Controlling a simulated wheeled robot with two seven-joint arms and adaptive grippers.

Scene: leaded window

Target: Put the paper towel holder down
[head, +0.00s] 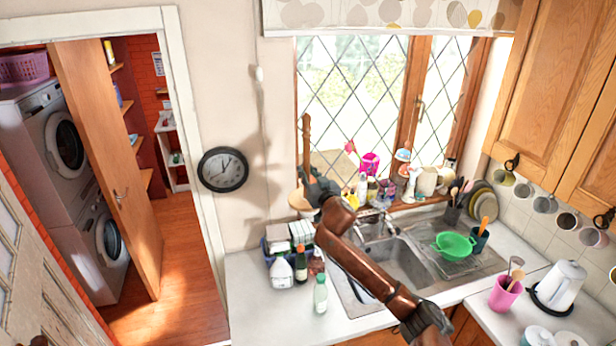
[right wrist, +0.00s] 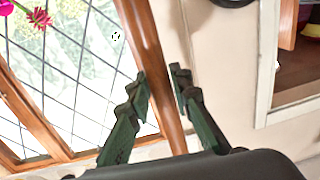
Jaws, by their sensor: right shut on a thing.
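The paper towel holder (head: 306,135) is a slim brown upright rod, seen in the head view in front of the window's left side. A pale round piece (head: 299,199), seemingly its base, shows below the hand, partly hidden. My right gripper (head: 312,178) is shut on the rod, which stands about upright. In the right wrist view the two green-black fingers (right wrist: 160,88) stand on either side of a brown wooden strip. My left gripper is not in view.
Bottles (head: 300,268) and a dark crate (head: 272,245) stand on the counter left of the sink (head: 400,262). A green colander (head: 454,244) is on the drainer. Crowded items line the windowsill. The counter's left front (head: 255,300) is bare.

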